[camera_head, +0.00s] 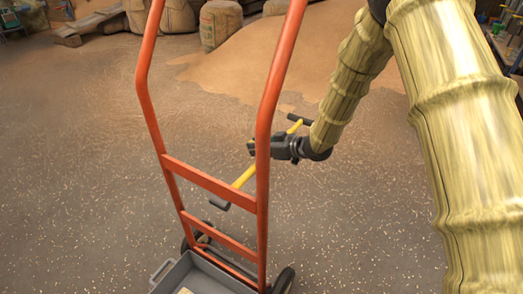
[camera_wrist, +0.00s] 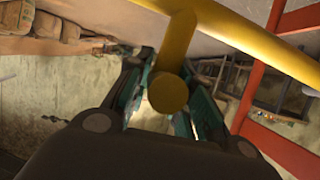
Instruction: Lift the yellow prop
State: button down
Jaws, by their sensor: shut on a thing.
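The yellow prop (camera_head: 243,178) is a slim yellow bar with black ends, seen behind the orange-red hand truck in the head view. It slants from lower left to upper right. In the wrist view it is a thick yellow tube (camera_wrist: 255,38) with a round stub pointing toward the camera. My gripper (camera_head: 254,148) is at the middle of the prop, partly hidden by the truck's right upright. In the wrist view my gripper's fingers (camera_wrist: 166,78) lie on both sides of the stub, shut on it. I cannot tell whether the prop touches anything else.
The hand truck (camera_head: 212,184) stands close in front of the prop, with a grey bin (camera_head: 190,274) at its foot. Spilled grain (camera_head: 300,50) and full sacks (camera_head: 220,24) lie at the back. The speckled floor on the left is open.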

notch_tip(320, 180, up, 8)
jog(key=s+a+n+t+p, duration=0.1)
jog(key=s+p, duration=0.1)
jog(key=p, duration=0.2)
jog(key=shift+s+a+f+n, duration=0.2)
jog(key=shift+s+a+n, duration=0.1)
jog(key=shift+s+a, duration=0.1)
jog(key=c, duration=1.2)
grip_release()
jog(key=shift+c, duration=0.2)
jog(key=v, duration=1.2)
jog(key=shift+r, duration=0.2)
